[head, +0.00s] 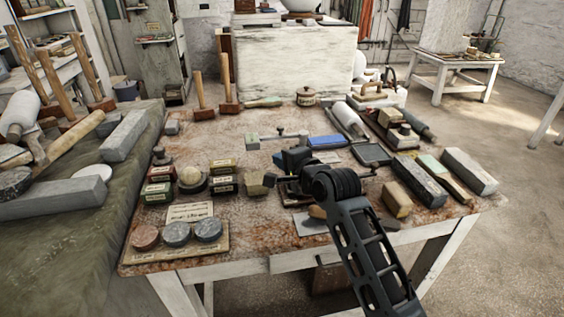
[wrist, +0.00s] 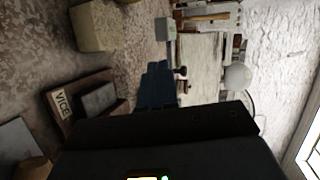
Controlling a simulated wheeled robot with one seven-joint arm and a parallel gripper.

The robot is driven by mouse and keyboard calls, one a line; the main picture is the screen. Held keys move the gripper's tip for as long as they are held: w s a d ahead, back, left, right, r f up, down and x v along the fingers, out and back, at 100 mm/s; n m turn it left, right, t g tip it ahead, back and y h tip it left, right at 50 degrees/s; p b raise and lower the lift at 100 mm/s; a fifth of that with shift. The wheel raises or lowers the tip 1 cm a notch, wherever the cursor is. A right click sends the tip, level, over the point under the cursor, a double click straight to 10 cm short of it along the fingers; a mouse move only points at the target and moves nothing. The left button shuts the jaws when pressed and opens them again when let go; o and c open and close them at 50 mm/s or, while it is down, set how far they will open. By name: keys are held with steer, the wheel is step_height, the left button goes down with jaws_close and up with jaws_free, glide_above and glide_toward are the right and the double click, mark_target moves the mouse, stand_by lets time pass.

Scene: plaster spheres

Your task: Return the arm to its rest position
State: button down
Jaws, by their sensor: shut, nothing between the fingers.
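My arm (head: 365,245) reaches from the bottom right of the head view over the middle of the worktable. It is bent at a thick black joint. My gripper (head: 281,159) is dark, shut and empty, above the tabletop among the tools and blocks. The head view does not clearly show how high it is. In the wrist view my dark gripper parts (wrist: 158,85) fill the lower middle. A pale plaster sphere (head: 190,174) sits on a dark round holder at the table's left, apart from my gripper.
The brown worktable (head: 270,232) is crowded. A blue block (head: 326,142) lies just beyond my gripper, and a yellowish block (head: 397,199) lies right of my arm. Two mallets (head: 228,85) stand at the back left. A label reading VICE (wrist: 62,104) shows in the wrist view.

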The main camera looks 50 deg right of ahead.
steer(key=shift+s+a+r, duration=0.15)
steer(key=shift+s+a, duration=0.1)
steer(key=shift+s, duration=0.05)
steer(key=s+a+f+n, duration=0.1)
steer(key=s+a+f, duration=0.1)
steer(key=s, duration=0.1)
steer(key=s+a+f+n, duration=0.1)
steer(key=s+a+f, duration=0.1)
steer(key=s, duration=0.1)
steer(key=s+a+f+n, duration=0.2)
steer(key=s, duration=0.1)
steer(key=shift+a, duration=0.25)
steer(key=s+a+f+n+y, duration=0.1)
steer(key=s+a+n, duration=0.2)
steer(key=s, duration=0.3)
steer(key=s+a+f+n, duration=0.1)
steer(key=s+a+n, duration=0.25)
steer(key=s, duration=0.25)
steer(key=s+a+r+n+y, duration=0.1)
steer(key=s+a+r+n, duration=0.1)
steer(key=s, duration=0.4)
steer(key=s+a+r+n+y, duration=0.1)
steer(key=s+a+r+n, duration=0.2)
steer(key=s, duration=0.4)
steer(key=s+a+r+n, duration=0.2)
steer(key=s+r+n, duration=0.2)
steer(key=s, duration=0.3)
steer(key=shift+s+a+n+t+y, duration=0.2)
steer(key=shift+a+n+t+y, duration=0.15)
steer(key=shift+n, duration=0.4)
